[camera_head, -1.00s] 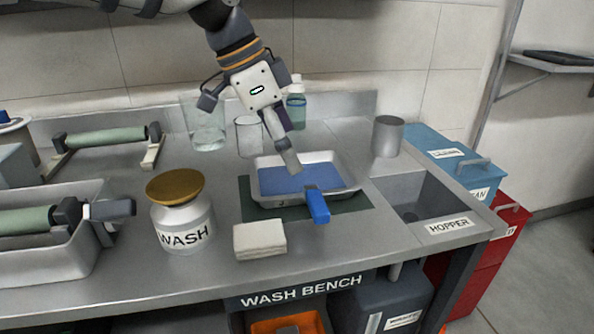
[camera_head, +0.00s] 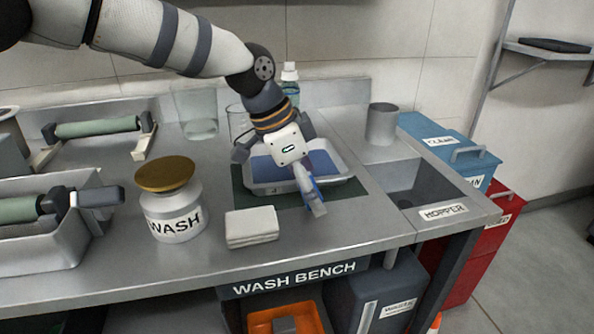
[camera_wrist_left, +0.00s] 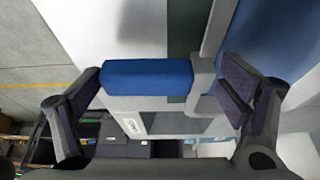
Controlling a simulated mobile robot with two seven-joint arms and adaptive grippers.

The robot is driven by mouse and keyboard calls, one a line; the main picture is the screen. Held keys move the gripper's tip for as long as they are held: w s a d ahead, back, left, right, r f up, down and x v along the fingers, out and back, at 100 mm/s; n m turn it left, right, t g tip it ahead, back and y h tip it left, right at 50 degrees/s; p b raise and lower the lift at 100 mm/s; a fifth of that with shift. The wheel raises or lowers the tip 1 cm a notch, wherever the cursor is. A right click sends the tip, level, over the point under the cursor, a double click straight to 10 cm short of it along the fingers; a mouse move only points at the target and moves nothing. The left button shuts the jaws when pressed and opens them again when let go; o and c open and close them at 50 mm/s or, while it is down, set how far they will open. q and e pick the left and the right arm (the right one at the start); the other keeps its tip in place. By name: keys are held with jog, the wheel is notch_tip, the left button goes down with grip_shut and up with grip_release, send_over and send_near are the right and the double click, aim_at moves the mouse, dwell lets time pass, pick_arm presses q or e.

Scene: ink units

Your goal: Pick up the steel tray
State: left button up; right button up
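The steel tray (camera_head: 262,190) sits on a dark green mat (camera_head: 240,199) on the wash bench, with blue ink in it. Its blue handle (camera_wrist_left: 147,77) sticks out at the front; in the head view it is mostly hidden behind my fingers. My left gripper (camera_head: 312,196) is at the tray's front edge, over the handle, pointing down. In the left wrist view the gripper (camera_wrist_left: 162,82) is open, its fingers wide apart with the handle between them. The frames do not show firm contact. My right gripper is not in view.
A hopper sink (camera_head: 412,190) and a metal cup (camera_head: 382,124) are to the right. Glass beakers (camera_head: 198,126) and a bottle (camera_head: 290,85) stand behind.

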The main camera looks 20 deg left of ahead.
pick_arm(q)
jog(key=c, duration=0.6)
jog(key=shift+o, duration=0.2)
